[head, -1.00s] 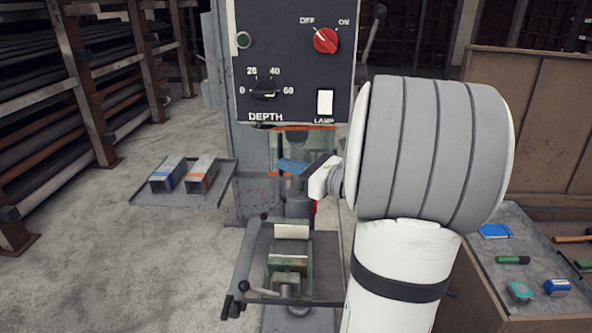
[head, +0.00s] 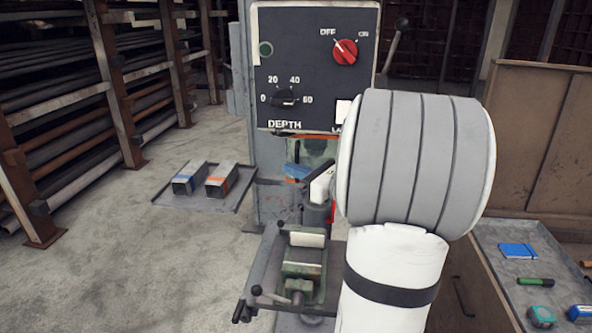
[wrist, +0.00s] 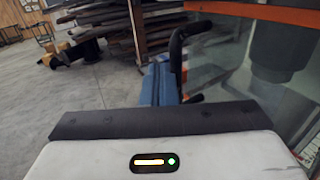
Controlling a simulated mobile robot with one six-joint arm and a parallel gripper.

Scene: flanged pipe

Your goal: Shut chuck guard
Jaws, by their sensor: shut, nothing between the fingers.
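The chuck guard (head: 326,148) is a clear panel with orange edging below the control box in the head view, partly hidden by my arm. In the wrist view the guard (wrist: 225,62) fills the right side, with an orange strip along its top. A dark grey cylindrical part shows through it. A black curved handle (wrist: 178,45) stands at its left edge. My gripper (wrist: 160,84) has blue fingers, shut and empty, just left of and very near the handle; I cannot tell whether they touch. In the head view the blue fingers show only in part.
A drill press control box (head: 312,70) stands above the guard. A green vise (head: 303,262) sits on the table below. A side tray (head: 205,200) holds two metal blocks. A bench (head: 495,255) with small tools is at right. Open floor lies left.

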